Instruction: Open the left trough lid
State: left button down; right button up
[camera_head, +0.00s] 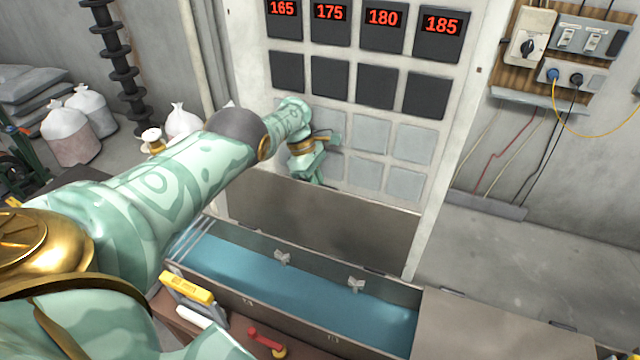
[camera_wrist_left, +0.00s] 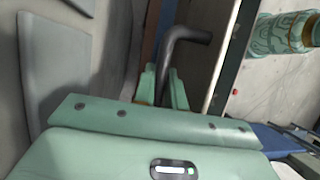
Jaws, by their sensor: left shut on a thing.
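The left trough lid (camera_head: 325,222) is a grey-brown metal panel. It stands raised, nearly upright, along the back edge of the left trough (camera_head: 375,342), in front of the white panel. The trough is open and holds blue liquid (camera_head: 300,283). My left gripper (camera_head: 316,180) is at the lid's upper edge. In the left wrist view, a dark bent handle (camera_wrist_left: 186,36) rises between the fingers of my left gripper (camera_wrist_left: 165,92), which is shut on it. The handle is hidden behind the gripper in the head view. My right gripper is not in view.
The right trough lid (camera_head: 490,325) lies flat and closed. The white panel (camera_head: 447,115) with red number displays (camera_head: 383,18) stands close behind the raised lid. A yellow-handled tool (camera_head: 187,287) and a red-handled item (camera_head: 264,338) are at the trough's front left.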

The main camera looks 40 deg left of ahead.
pick_arm(q)
jog(key=shift+s, duration=0.1)
jog(key=c, duration=1.5)
grip_release()
jog(key=shift+d, duration=0.1)
jog(key=shift+o, duration=0.2)
jog(key=shift+r, duration=0.1)
jog(key=p+v, duration=0.3)
jog(key=v, duration=0.6)
jog(key=b+v, duration=0.1)
jog(key=v, duration=0.6)
jog(key=shift+r, duration=0.1)
jog(key=shift+s, duration=0.1)
